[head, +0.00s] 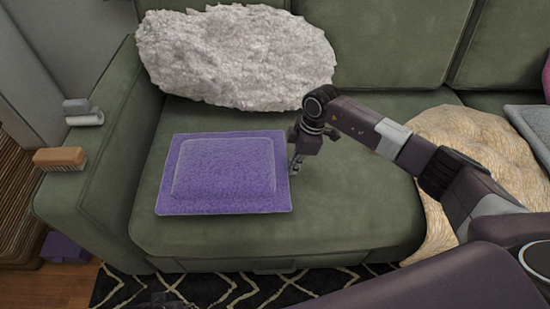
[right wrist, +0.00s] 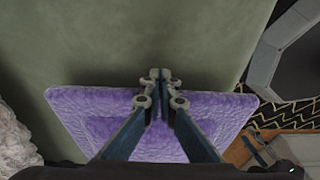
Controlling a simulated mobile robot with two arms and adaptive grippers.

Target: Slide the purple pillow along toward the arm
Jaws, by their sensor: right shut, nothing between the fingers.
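The purple pillow (head: 225,170) lies flat on the green seat cushion in the head view, a little right of the sofa's left arm (head: 105,160), with a strip of bare seat between them. My right gripper (head: 294,168) points down at the pillow's right edge, shut and empty. In the right wrist view the pillow (right wrist: 90,105) spreads behind the shut fingers (right wrist: 161,76), whose tips reach past its edge over green seat. I cannot tell whether they touch it. A small dark part at the head view's bottom edge may be my left gripper (head: 165,301); its jaws are unclear.
A fluffy white pillow (head: 235,55) leans on the backrest behind. A cream textured pillow (head: 470,150) and a grey one (head: 535,125) lie to the right. A brush (head: 60,158) and a grey object (head: 82,112) rest on the left arm. A patterned rug (head: 240,290) lies in front.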

